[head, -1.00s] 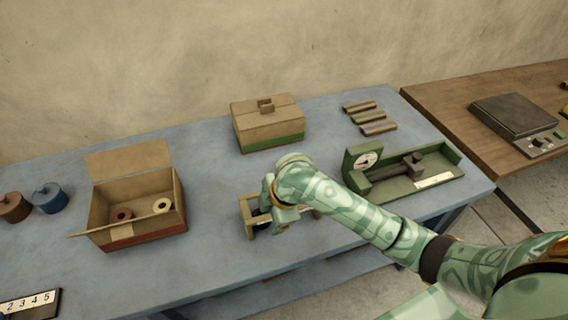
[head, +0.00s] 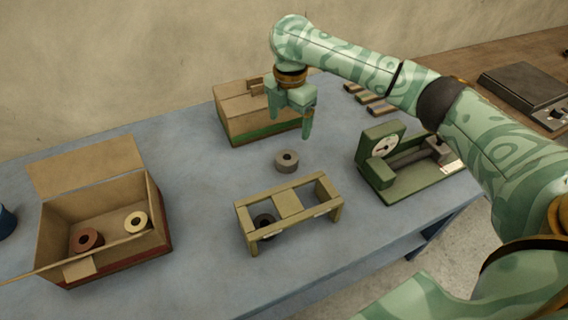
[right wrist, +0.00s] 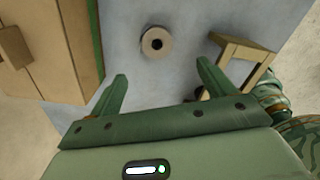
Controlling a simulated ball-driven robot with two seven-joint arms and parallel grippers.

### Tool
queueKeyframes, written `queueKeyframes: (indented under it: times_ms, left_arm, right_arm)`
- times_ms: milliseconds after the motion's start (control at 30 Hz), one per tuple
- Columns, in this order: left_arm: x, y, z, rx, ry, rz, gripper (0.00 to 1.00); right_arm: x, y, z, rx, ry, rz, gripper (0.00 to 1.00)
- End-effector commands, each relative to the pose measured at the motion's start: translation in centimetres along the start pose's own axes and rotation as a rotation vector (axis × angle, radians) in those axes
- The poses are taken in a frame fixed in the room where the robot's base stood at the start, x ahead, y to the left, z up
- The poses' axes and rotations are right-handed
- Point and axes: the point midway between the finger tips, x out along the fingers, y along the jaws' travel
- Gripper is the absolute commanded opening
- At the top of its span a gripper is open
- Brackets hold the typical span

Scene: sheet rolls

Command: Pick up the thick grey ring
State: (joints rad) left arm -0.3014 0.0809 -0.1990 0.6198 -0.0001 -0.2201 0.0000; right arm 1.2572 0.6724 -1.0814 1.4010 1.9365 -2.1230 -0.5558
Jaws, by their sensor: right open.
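The thick grey ring (head: 287,161) lies flat on the blue table, between the wooden stand and the closed carton. My right gripper (head: 291,124) hangs above the table just behind the ring, near the carton's front, with its fingers pointing down. It is open, empty and apart from the ring. In the right wrist view the ring (right wrist: 157,43) shows whole, beyond the open fingertips (right wrist: 162,72) and roughly centred between them. My left gripper is not in view.
A wooden stand (head: 289,201) with a black ring (head: 264,220) stands in front of the ring. The closed carton (head: 240,117) is behind. An open box (head: 150,200) at left holds a red and a cream roll. A green gauge (head: 383,147) stands at right.

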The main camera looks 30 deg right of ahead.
Motion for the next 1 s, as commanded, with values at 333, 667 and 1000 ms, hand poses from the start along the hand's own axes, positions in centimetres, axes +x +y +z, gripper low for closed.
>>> queueKeyframes:
  times_ms: [333, 667, 1000]
  left_arm:
    - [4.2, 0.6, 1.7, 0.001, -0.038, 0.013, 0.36]
    - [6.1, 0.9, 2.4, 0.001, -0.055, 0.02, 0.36]
    - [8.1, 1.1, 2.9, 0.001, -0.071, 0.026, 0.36]
  right_arm:
    - [8.3, 0.0, 0.0, 0.0, 0.002, -0.005, 0.82]
    - [11.2, 0.4, 0.0, 0.0, 0.002, -0.005, 0.82]
    - [14.0, 0.6, 0.1, 0.0, -0.001, 0.001, 0.82]
